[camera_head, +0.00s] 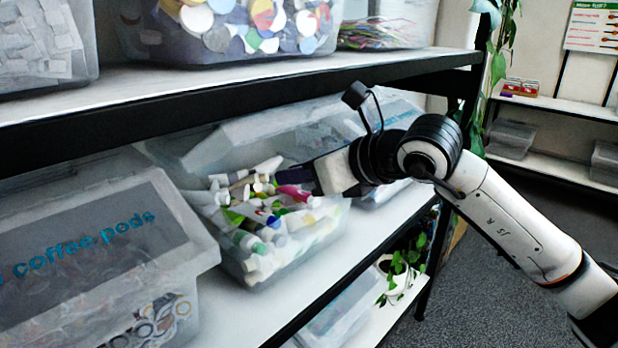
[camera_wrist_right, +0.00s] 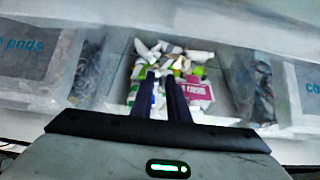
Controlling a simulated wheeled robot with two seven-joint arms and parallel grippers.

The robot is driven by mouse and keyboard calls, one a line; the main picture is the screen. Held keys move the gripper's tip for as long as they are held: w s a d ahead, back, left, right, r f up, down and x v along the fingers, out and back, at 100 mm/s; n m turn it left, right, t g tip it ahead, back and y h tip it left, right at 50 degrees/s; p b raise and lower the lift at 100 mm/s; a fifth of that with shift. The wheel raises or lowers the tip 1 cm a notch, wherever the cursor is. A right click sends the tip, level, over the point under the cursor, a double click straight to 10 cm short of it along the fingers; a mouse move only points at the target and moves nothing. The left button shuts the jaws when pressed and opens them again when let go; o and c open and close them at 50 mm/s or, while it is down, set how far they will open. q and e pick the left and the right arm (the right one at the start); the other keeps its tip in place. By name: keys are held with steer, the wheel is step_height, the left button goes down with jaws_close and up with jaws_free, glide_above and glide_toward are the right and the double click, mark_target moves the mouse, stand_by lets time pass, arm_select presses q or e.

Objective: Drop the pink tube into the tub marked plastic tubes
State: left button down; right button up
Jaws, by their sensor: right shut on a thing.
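The pink tube (camera_head: 293,192) shows at the tips of my right gripper (camera_head: 287,178), low over the heaped tubes. In the right wrist view the pink tube (camera_wrist_right: 199,92) shows beside the dark fingers of my right gripper (camera_wrist_right: 163,85). The right gripper is shut on it; the fingers hide the grip itself. The clear tub of tubes (camera_head: 322,228) stands on the shelf beneath the gripper, filled with white, green and blue tubes. No marking on this tub can be read. My left gripper is not in view.
A tub marked coffee pods (camera_head: 100,290) stands close on the left. Another clear tub (camera_head: 385,192) stands to the right, partly behind my arm. The upper shelf's dark edge (camera_head: 240,101) runs above. Free shelf (camera_head: 375,222) shows along the front.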

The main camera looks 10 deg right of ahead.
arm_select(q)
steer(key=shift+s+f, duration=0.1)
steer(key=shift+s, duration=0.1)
arm_select(e)
steer(key=shift+w+a, duration=0.2)
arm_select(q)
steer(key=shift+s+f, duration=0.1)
arm_select(e)
steer(key=o, duration=0.9)
arm_select(q)
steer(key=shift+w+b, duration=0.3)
steer(key=shift+b, duration=0.05)
arm_select(e)
steer(key=v, duration=1)
steer(key=shift+s+d, duration=0.15)
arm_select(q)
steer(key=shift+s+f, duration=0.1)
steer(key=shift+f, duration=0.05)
